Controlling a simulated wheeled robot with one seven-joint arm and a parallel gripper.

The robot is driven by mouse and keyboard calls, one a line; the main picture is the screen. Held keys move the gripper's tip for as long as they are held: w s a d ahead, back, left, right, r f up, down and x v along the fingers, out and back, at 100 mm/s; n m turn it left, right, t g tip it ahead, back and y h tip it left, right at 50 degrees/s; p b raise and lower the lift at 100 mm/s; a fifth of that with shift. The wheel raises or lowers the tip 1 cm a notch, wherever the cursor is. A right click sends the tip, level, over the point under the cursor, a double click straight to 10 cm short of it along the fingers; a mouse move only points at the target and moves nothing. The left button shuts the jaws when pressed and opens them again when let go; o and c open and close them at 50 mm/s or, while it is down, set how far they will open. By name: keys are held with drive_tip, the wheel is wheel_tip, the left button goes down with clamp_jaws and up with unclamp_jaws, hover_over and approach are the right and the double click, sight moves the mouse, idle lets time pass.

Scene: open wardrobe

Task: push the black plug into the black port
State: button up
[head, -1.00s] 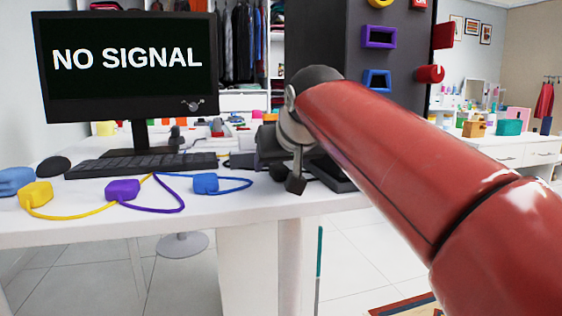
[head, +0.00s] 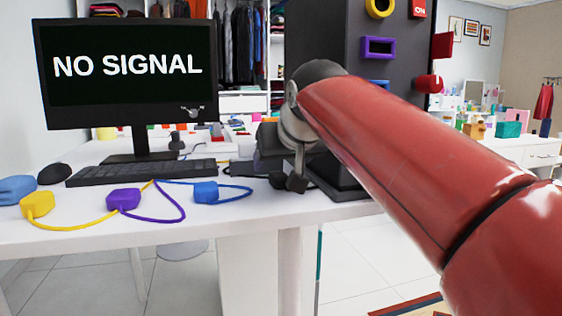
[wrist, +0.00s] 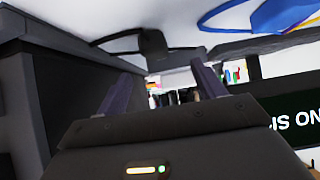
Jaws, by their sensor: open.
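The black plug (wrist: 153,45) lies on the white table in the upper middle of the upside-down wrist view, with a dark cable running off it. My gripper (wrist: 164,72) is open, its two fingers apart, with the plug showing beyond and between the fingertips. I cannot tell whether either finger touches it. I cannot make out the black port; my arm covers the lower part of the dark cabinet (head: 325,35).
A yellow plug (head: 37,204), a purple plug (head: 123,199) and a blue plug (head: 206,191) lie along the table front. A keyboard (head: 140,172) and monitor (head: 125,70) stand behind. The cabinet carries a purple port (head: 378,47) and other coloured ports, close to my arm.

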drive_tip(key=r+p, duration=0.1)
drive_tip(key=s+r+p, duration=0.1)
drive_tip(key=r, duration=0.1)
drive_tip(key=s+r+p, duration=0.1)
drive_tip(key=r, duration=0.1)
drive_tip(key=shift+d+r+p, duration=0.1)
drive_tip(key=shift+d+p, duration=0.2)
drive_tip(key=shift+s, duration=0.15)
